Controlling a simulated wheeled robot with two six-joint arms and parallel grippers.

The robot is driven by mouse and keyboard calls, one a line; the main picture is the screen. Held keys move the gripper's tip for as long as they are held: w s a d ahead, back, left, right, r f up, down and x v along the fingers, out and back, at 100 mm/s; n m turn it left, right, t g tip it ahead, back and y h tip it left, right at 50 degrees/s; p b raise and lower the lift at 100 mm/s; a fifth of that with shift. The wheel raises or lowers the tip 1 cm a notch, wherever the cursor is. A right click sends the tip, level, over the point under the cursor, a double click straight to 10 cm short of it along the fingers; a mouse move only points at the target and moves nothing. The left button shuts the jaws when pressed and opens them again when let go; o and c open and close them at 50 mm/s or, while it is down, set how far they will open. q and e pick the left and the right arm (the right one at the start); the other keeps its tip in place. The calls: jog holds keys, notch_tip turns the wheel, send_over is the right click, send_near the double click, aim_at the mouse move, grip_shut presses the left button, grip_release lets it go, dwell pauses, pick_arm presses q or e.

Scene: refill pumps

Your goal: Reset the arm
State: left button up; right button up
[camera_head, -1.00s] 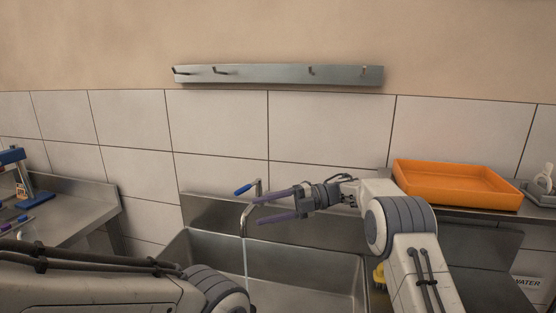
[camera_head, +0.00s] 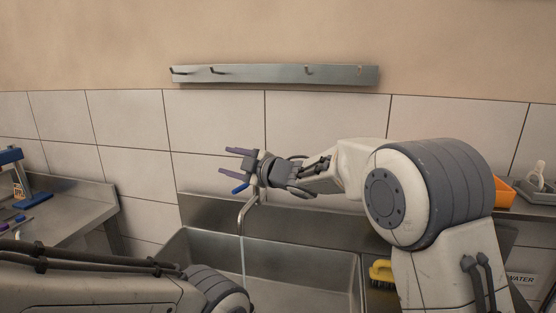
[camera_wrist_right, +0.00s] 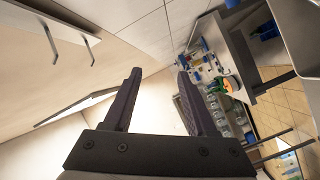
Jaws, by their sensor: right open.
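My right gripper (camera_head: 232,162) is open and empty, with its two purple fingers pointing left, raised above the tap (camera_head: 247,208) of the steel sink. In the right wrist view its two dark fingers (camera_wrist_right: 158,100) stand apart with nothing between them. My right arm comes in from the right and hides part of the back wall and counter. My left arm crosses the lower left of the head view; its gripper is out of view. The tap has a blue lever (camera_head: 240,188), and water runs from it into the sink (camera_head: 300,262).
A steel hook rail (camera_head: 275,74) is on the wall above. An orange tray (camera_head: 505,192) is at the right, mostly behind my arm. A yellow brush (camera_head: 381,272) lies right of the sink. A steel counter (camera_head: 75,205) with a blue-topped stand (camera_head: 12,157) is at the left.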

jog(key=s+d+f+m+g+h, duration=0.3)
jog(key=s+d+f+m+h, duration=0.1)
jog(key=s, duration=1)
jog(key=s+d+f+m+g+h, duration=0.4)
jog(key=s+d+f, duration=0.3)
jog(key=s, duration=0.8)
jog(key=s+d+f+m+g+h, duration=0.3)
jog(key=s+f, duration=0.6)
jog(key=s, duration=0.5)
jog(key=d+m+h, duration=0.1)
jog(key=d+m, duration=0.1)
jog(key=m, duration=0.1)
jog(key=shift+s+d+f+m+g, duration=0.25)
jog(key=shift+s+d+m+g, duration=0.05)
jog(key=shift+s+d+g, duration=0.1)
jog(key=shift+a, duration=0.1)
